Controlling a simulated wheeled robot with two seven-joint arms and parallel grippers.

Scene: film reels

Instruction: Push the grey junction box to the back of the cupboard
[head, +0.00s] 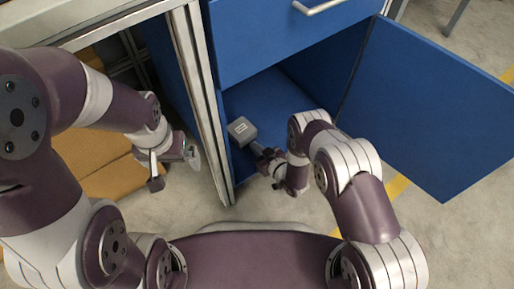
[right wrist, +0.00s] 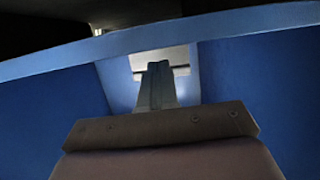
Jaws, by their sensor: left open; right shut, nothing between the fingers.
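The grey junction box (head: 242,129) sits on the blue floor of the open cupboard (head: 262,104), near its left wall and front opening. My right gripper (head: 257,149) is shut and empty, with its fingertips at the box's near side. I cannot tell whether they touch it. In the right wrist view the shut fingers (right wrist: 157,84) point at the box (right wrist: 178,56), a pale shape partly hidden behind them. My left gripper (head: 173,167) is open and empty, outside the cupboard to the left of its metal post.
The cupboard door (head: 435,108) stands open to the right. A closed blue drawer (head: 270,35) with a metal handle is above the opening. The metal post (head: 208,105) separates my left gripper from the cupboard. The cupboard floor behind the box looks clear.

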